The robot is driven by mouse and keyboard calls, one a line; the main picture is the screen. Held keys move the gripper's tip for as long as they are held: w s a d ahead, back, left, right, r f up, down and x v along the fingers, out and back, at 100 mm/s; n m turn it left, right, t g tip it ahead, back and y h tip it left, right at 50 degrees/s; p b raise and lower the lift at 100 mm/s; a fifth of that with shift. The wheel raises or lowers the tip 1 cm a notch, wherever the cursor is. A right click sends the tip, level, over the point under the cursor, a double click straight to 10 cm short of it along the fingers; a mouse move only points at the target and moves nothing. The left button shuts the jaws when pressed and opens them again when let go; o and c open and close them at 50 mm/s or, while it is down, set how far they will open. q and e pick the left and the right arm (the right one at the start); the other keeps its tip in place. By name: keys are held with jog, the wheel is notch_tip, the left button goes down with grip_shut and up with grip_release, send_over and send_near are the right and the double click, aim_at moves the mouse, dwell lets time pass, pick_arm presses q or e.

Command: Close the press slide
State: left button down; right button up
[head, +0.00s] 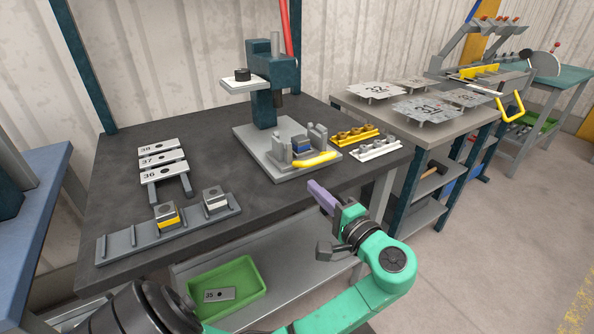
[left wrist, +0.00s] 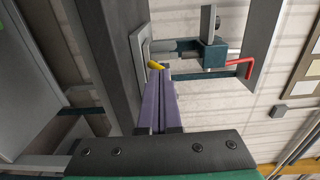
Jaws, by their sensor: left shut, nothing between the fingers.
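The press (head: 263,95) stands on the dark table with a teal column and a light grey base plate. On its base plate sits the slide (head: 300,146), a grey carriage with a blue block, in front of the column. Its yellow handle (head: 314,160) lies at the front edge of the plate. My left gripper (head: 312,190), with purple fingers, is shut and empty, in front of and below the handle in the picture, apart from it. In the left wrist view the fingertips (left wrist: 158,82) point at the yellow handle (left wrist: 155,64); contact there is unclear. My right gripper is out of view.
A yellow block strip (head: 354,135) and a white one (head: 375,149) lie right of the press. Numbered plates (head: 163,160) and a grey rail (head: 130,243) lie to the left. A green bin (head: 245,272) is on the lower shelf. A red lever (head: 285,20) rises behind the press.

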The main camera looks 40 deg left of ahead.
aim_at(280, 155)
pick_arm(q)
jog(key=p+x, duration=0.2)
jog(key=x, duration=1.1)
jog(key=shift+a+r, duration=0.1)
jog(key=shift+r, duration=0.05)
jog(key=shift+a, duration=0.3)
jog(key=x, duration=0.4)
jog(key=shift+w+a+b, duration=0.15)
jog(key=shift+a+b, duration=0.2)
jog(key=shift+d, duration=0.1)
